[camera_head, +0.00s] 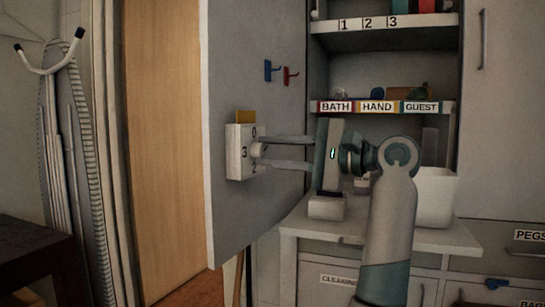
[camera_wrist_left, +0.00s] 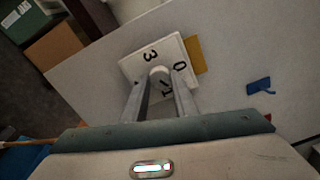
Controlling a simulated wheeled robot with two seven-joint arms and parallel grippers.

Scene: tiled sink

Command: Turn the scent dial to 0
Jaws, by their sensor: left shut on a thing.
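The scent dial is a white square plate (camera_head: 236,165) on the inner face of the open cabinet door, with a round knob in its middle. In the head view, 0 is at the top of the plate, 3 at the left and 2 at the bottom. My left gripper (camera_head: 262,152) reaches in from the right and is shut on the knob. In the left wrist view, the two fingers (camera_wrist_left: 159,84) are on either side of the pale knob (camera_wrist_left: 158,72), on the plate (camera_wrist_left: 138,64). A digit is partly hidden by the fingers. I cannot tell where the knob points.
The open grey door (camera_head: 232,60) carries a blue hook (camera_head: 271,71) and a red hook (camera_head: 290,76). Shelves labelled BATH, HAND and GUEST (camera_head: 378,107) stand behind my arm. A white bin (camera_head: 436,197) sits on the counter. An ironing board (camera_head: 80,170) leans at left.

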